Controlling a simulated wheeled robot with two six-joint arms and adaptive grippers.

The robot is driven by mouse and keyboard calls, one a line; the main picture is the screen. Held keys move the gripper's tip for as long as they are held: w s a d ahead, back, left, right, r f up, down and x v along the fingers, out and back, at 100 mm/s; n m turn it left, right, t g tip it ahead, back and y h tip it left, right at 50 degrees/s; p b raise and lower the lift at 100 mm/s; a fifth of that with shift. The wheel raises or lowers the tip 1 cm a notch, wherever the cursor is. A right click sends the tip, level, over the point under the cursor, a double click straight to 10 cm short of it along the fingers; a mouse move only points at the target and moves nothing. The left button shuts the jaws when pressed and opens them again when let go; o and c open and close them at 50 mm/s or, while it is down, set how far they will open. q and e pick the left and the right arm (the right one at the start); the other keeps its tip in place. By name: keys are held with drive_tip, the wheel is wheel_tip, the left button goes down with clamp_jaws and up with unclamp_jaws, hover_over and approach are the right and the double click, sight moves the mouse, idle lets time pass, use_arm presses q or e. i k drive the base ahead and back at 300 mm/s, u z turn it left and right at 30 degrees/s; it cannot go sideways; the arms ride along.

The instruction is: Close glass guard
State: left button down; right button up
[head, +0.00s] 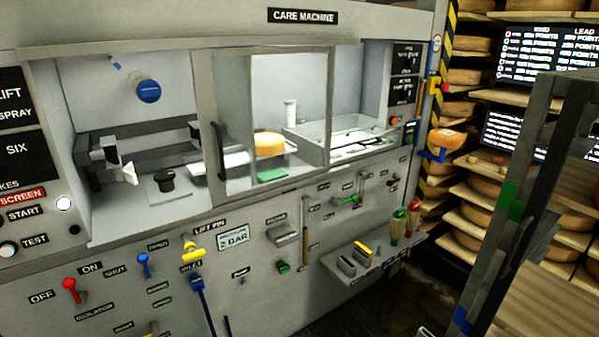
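The glass guard (233,110) is a sliding clear panel in a grey frame on the front of the care machine. A dark upright handle (219,150) is on its left side. It stands across the middle of the machine's opening, overlapping another framed pane (318,100). The bay to its left is uncovered, and so is a narrower stretch at the far right. Behind the glass, an orange cheese wheel (268,144) sits inside the machine. Neither of my grippers is in view.
The machine's front panel has a red lever (70,290), a blue lever (144,264) and a yellow one (190,251). A small shelf (372,262) with brushes juts out at right. Cheese racks and a grey upright frame (515,200) stand further right.

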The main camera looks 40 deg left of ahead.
sight(211, 137)
drive_tip(key=z, duration=0.05)
drive_tip(key=i, duration=0.75)
drive_tip(key=u, duration=0.8)
drive_tip(key=i, duration=0.5)
drive_tip(key=u, duration=0.65)
